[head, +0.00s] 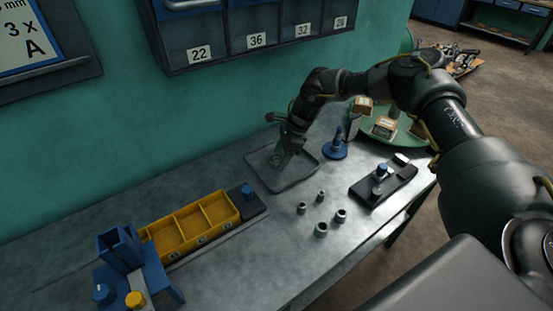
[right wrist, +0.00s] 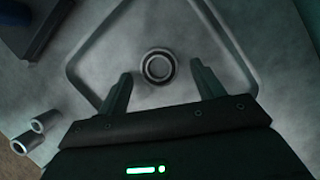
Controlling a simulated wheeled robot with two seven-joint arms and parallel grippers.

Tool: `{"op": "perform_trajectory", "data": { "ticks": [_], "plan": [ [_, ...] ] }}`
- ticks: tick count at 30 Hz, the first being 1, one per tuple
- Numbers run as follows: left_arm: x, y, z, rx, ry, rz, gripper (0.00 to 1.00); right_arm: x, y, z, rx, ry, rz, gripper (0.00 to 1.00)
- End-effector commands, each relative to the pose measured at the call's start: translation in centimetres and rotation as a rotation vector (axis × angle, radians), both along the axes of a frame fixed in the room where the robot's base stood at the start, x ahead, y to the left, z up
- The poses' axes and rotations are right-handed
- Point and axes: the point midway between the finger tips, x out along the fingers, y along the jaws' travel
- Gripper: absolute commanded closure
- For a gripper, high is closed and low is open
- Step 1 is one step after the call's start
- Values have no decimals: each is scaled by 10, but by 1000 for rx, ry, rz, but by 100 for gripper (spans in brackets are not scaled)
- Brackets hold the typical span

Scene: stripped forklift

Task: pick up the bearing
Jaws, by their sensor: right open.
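The bearing (right wrist: 159,66) is a small metal ring with a dark centre in the right wrist view. It lies in the shallow grey tray (head: 270,176); the tray's rim also shows in the right wrist view (right wrist: 84,38). In the head view I cannot make the bearing out near the gripper. My right gripper (head: 287,152) is over the tray. In the right wrist view its open fingers (right wrist: 160,86) stand on either side of and just short of the ring, with nothing between them. My left gripper is not in view.
Several small metal sleeves (head: 302,208) stand on the bench (head: 250,262) in front of the tray. A blue peg stand (head: 334,151) and a dark block with pegs (head: 383,182) are to the right. A yellow bin row (head: 190,226) and blue fixture (head: 135,262) are left.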

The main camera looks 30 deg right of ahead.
Motion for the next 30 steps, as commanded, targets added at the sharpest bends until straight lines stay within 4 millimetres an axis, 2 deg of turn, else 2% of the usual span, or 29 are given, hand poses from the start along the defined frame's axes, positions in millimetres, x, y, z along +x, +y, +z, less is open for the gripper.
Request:
{"op": "perform_trajectory", "data": {
  "ticks": [4, 12, 13, 25, 30],
  "plan": [
    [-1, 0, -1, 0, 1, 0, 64, 0, 0, 0, 0, 0, 0, 34],
    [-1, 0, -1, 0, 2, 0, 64, 0, 0, 0, 0, 0, 0, 69],
    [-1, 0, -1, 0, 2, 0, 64, 0, 0, 0, 0, 0, 0, 71],
    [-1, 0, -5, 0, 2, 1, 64, 1, 0, 5, 0, -2, -1, 71],
    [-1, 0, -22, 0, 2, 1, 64, 2, 0, 26, 0, -8, 1, 71]
  ]
}}
